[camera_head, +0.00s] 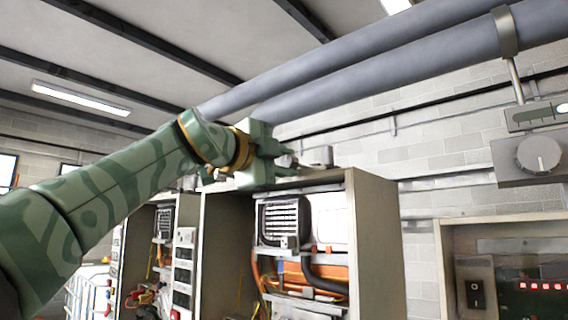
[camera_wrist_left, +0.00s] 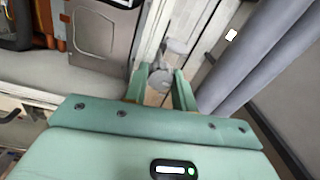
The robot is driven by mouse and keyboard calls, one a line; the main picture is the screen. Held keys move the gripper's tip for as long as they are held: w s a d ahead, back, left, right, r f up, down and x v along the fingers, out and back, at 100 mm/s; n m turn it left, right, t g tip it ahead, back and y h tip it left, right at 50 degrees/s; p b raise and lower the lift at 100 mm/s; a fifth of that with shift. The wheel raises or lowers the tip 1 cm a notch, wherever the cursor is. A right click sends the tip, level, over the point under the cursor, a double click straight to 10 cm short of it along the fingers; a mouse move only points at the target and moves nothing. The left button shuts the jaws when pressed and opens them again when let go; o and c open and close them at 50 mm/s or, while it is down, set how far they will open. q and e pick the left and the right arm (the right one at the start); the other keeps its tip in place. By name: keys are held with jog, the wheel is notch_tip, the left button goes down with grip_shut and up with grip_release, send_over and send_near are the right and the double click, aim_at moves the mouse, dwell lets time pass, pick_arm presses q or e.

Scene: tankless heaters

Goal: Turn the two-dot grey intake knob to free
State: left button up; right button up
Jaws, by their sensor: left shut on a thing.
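My left gripper (camera_head: 288,161) reaches in from the left, above the top of an open cabinet. In the left wrist view its green fingers (camera_wrist_left: 160,88) are shut on a small grey knob (camera_wrist_left: 162,76). The head view hides most of this knob behind the gripper; a small grey box (camera_head: 319,156) shows just past the fingers. I cannot make out any dots on the held knob. Another round grey knob (camera_head: 539,153) with a pale pointer line sits on a grey box at the right, with a marked plate (camera_head: 537,116) above it. My right gripper is not in view.
Open cabinets with wiring stand below the arm; the nearer one has a side panel (camera_head: 376,245). Two thick grey pipes (camera_head: 400,55) run overhead, close above the gripper. A panel with a black switch (camera_head: 475,293) and red lights is at the lower right.

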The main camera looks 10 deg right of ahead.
pick_arm(q)
jog(key=shift+n, duration=0.5)
jog(key=o, duration=1)
jog(key=shift+w+a, duration=0.1)
jog(key=b+v, duration=1.4)
jog(key=v, duration=0.2)
jog(key=shift+a+b, duration=0.2)
jog(key=shift+b, duration=0.1)
jog(key=shift+f, duration=0.15)
